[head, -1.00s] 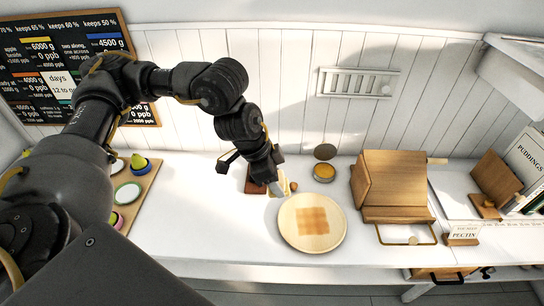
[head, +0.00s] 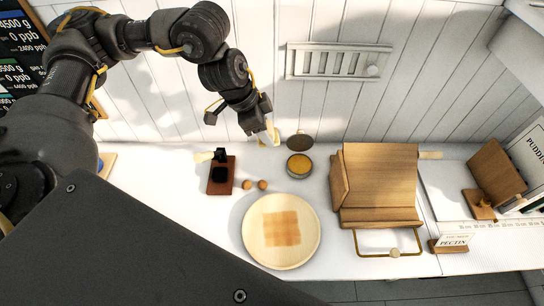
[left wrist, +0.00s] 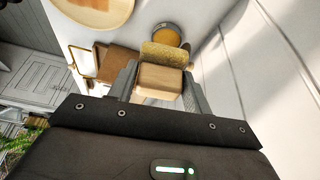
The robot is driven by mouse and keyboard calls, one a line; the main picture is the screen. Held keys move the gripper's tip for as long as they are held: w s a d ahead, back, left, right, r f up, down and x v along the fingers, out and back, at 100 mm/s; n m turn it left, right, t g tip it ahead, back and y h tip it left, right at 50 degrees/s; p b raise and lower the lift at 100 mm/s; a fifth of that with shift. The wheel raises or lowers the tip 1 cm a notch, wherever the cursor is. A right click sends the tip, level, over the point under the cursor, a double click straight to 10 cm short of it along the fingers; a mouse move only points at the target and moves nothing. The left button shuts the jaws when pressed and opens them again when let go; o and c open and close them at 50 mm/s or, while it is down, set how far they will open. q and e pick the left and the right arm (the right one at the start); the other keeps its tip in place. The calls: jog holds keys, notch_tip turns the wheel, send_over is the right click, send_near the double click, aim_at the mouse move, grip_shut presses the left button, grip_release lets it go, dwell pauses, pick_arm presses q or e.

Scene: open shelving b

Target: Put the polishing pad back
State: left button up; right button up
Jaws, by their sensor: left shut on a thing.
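The polishing pad is a pale wooden block (left wrist: 160,82) with a rough yellow face (left wrist: 165,54). My left gripper (left wrist: 160,88) is shut on it, one finger on each side of the wood. In the head view, my left gripper (head: 266,134) is near the back wall, left of an open tin (head: 299,166) of orange-yellow paste. A bit of the yellowish pad (head: 269,139) shows at its fingertips. A round pale wooden board (head: 254,249) with a tan square patch (head: 281,228) lies on the counter in front. My right gripper is not in view.
A red-brown block (head: 216,187) with a black item on it stands left. A round dark lid (head: 299,142) is behind the tin. A wooden box-like stand (head: 377,180) is to the right. The left counter is fairly clear.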

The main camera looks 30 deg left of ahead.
pick_arm(q)
jog(key=shift+m+g, duration=0.4)
jog(key=shift+m, duration=0.4)
jog(key=w+a+f+b, duration=0.1)
jog(key=w+f, duration=0.1)
jog(key=f, duration=0.3)
jog(key=w+a+f+b, duration=0.1)
jog(key=f+b, duration=0.1)
jog(key=f, duration=0.3)
jog(key=w+a+f+b, duration=0.1)
jog(key=w+f, duration=0.1)
jog(key=f, duration=0.3)
jog(key=shift+w+a+f+b, duration=0.2)
jog(key=shift+w+a+b, duration=0.15)
jog(key=shift+b, duration=0.05)
jog(key=shift+s+f, duration=0.1)
jog(key=shift+f, duration=0.25)
jog(key=shift+f+b, duration=0.4)
jog(key=shift+f, duration=1.3)
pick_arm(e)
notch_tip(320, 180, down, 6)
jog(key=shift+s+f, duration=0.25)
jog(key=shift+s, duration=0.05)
pick_arm(q)
jog(key=shift+f, duration=0.15)
jog(key=o, duration=0.9)
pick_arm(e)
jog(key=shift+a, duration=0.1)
pick_arm(q)
jog(key=shift+o, duration=0.2)
